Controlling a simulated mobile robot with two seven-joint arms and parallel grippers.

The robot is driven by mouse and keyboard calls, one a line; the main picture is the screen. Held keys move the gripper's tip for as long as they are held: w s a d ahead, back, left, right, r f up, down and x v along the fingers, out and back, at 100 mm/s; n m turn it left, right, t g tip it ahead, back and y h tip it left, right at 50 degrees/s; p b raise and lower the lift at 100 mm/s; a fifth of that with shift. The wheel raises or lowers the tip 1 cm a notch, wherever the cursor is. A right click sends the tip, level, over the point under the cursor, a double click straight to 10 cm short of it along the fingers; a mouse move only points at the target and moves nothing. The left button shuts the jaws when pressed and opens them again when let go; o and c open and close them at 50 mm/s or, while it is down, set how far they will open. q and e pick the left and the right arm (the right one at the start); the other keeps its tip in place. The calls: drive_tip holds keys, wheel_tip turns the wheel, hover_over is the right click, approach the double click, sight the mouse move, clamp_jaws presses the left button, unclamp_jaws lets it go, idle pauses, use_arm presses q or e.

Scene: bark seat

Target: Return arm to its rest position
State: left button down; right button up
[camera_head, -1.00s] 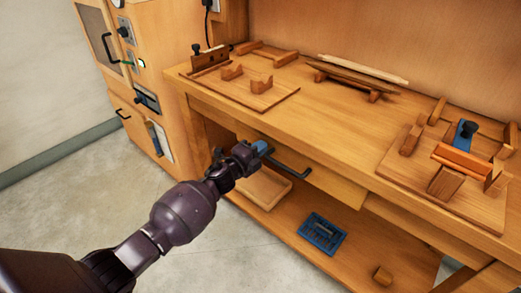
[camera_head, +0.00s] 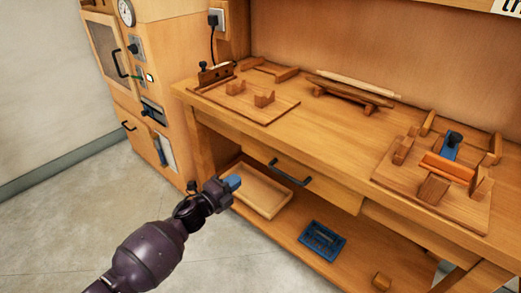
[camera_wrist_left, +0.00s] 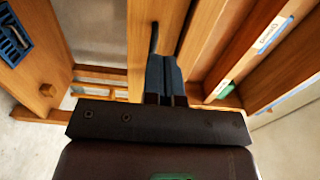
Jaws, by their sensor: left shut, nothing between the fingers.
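My left gripper (camera_head: 233,183) is in the lower middle of the head view, with its blue fingertips together and nothing between them. It is in front of the wooden bench (camera_head: 340,150), apart from the dark drawer handle (camera_head: 290,173). In the left wrist view the closed blue fingers (camera_wrist_left: 163,75) point away from the dark gripper body. A dark bar, which looks like the drawer handle (camera_wrist_left: 154,38), shows just beyond them. My right arm and gripper are not in view.
On the bench top are wooden fixtures, a clamp with a blue part (camera_head: 450,146) and a pale rod (camera_head: 357,84). A cabinet (camera_head: 150,90) stands left; floor in front is clear.

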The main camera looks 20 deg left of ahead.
use_arm(q)
drive_tip(key=s+r+n+g+y+p, duration=0.1)
drive_tip(key=s+n+g+y+p, duration=0.2)
drive_tip(key=s+n, duration=0.7)
drive_tip(key=s+r+n+g+y+p, duration=0.1)
drive_tip(key=s+n+g+y+p, duration=0.2)
drive_tip(key=s, duration=2.7)
drive_tip(key=n+p, duration=0.5)
drive_tip(key=n, duration=0.3)
drive_tip(key=shift+s+d+r, duration=0.3)
drive_tip(key=shift+s+r, duration=0.05)
drive_tip(key=shift+s, duration=0.05)
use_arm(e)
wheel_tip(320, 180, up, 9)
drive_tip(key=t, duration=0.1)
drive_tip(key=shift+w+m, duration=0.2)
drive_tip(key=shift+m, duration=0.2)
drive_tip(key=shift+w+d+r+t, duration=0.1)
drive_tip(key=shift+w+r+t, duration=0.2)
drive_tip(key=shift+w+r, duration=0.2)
